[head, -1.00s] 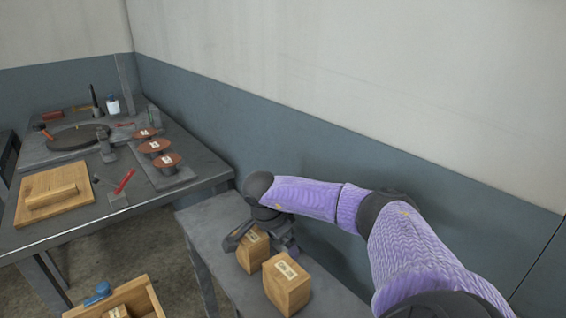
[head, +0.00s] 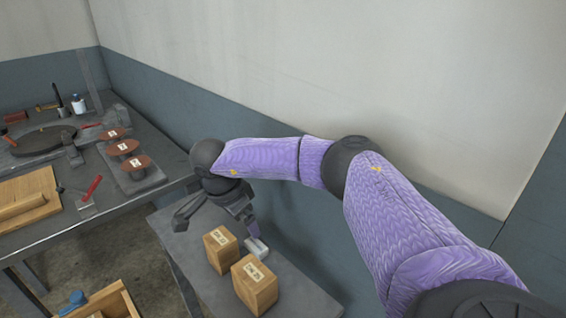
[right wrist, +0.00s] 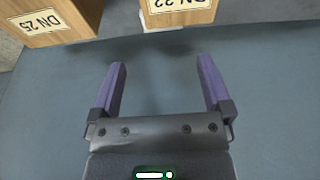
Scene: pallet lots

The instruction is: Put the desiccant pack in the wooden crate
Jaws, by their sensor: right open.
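The white desiccant pack (head: 257,248) lies on the grey bench, behind and beside two labelled wooden boxes. A small white piece (right wrist: 158,24) at the top of the right wrist view, mostly cut off, looks like it. My right gripper (head: 252,236) is just above and beside the pack, fingers pointing down. In the right wrist view the gripper (right wrist: 163,66) is open, with nothing between its purple fingers. The open wooden crate (head: 122,303) is at the bottom left, mostly cut off. My left gripper is not in view.
Two wooden boxes, the rear one (head: 221,252) and the front one (head: 254,286), stand close to the pack. A workbench at left holds red-topped spools (head: 122,147) and a wooden board (head: 30,200). A blue object (head: 75,300) is at the crate's edge. The wall rises behind.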

